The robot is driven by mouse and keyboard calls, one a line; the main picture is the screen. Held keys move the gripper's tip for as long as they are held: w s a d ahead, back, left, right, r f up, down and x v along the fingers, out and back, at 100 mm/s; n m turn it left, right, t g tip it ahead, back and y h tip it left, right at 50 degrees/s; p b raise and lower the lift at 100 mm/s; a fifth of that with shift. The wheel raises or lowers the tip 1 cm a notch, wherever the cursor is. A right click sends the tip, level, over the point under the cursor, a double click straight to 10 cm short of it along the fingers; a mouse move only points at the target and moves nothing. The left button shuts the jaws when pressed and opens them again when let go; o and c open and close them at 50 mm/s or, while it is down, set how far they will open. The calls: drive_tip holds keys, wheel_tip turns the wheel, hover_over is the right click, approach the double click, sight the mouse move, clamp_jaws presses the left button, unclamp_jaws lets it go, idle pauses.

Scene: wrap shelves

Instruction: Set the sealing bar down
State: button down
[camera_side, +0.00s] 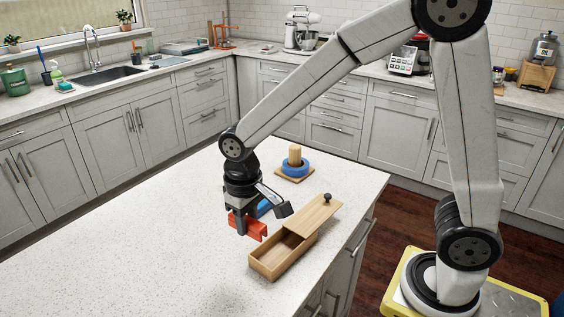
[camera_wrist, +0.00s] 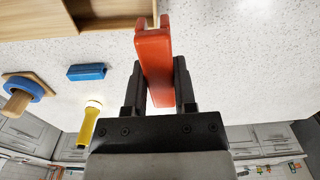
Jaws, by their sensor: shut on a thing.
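The sealing bar, a red-orange piece with a notched end, shows in the wrist view (camera_wrist: 153,56) between my two dark fingers. My gripper (camera_wrist: 158,88) is shut on it. In the side view the sealing bar (camera_side: 256,229) is under my gripper (camera_side: 241,225), low over the pale speckled worktop (camera_side: 150,250). It is left of the open wooden box. I cannot tell whether it touches the worktop. The fingers hide its middle part.
A wooden box (camera_side: 268,266) has its knobbed lid (camera_side: 318,213) slid partly off. A blue block (camera_wrist: 87,72) and a yellow torch (camera_wrist: 87,127) lie near my gripper. A blue ring (camera_side: 295,169) sits around a wooden post. The worktop's front left is clear.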

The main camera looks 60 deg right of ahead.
drive_tip(key=shift+s+d+r, duration=0.1)
drive_tip(key=shift+s+r, duration=0.1)
drive_tip(key=shift+s, duration=0.3)
idle(0.5)
drive_tip(key=m, duration=0.2)
drive_tip(key=d+f+m, duration=0.1)
drive_tip(key=shift+s+d+m, duration=0.1)
drive_tip(key=shift+d+m, duration=0.05)
drive_tip(key=shift+m, duration=0.25)
drive_tip(key=d+f+m, duration=0.1)
drive_tip(key=m, duration=0.3)
drive_tip(key=s+d+f+m, duration=0.1)
drive_tip(key=m, duration=0.4)
drive_tip(key=d+f+m, duration=0.1)
drive_tip(key=d+m, duration=0.1)
drive_tip(key=m, duration=0.3)
drive_tip(key=shift+s+d+f, duration=0.1)
drive_tip(key=shift+s, duration=0.15)
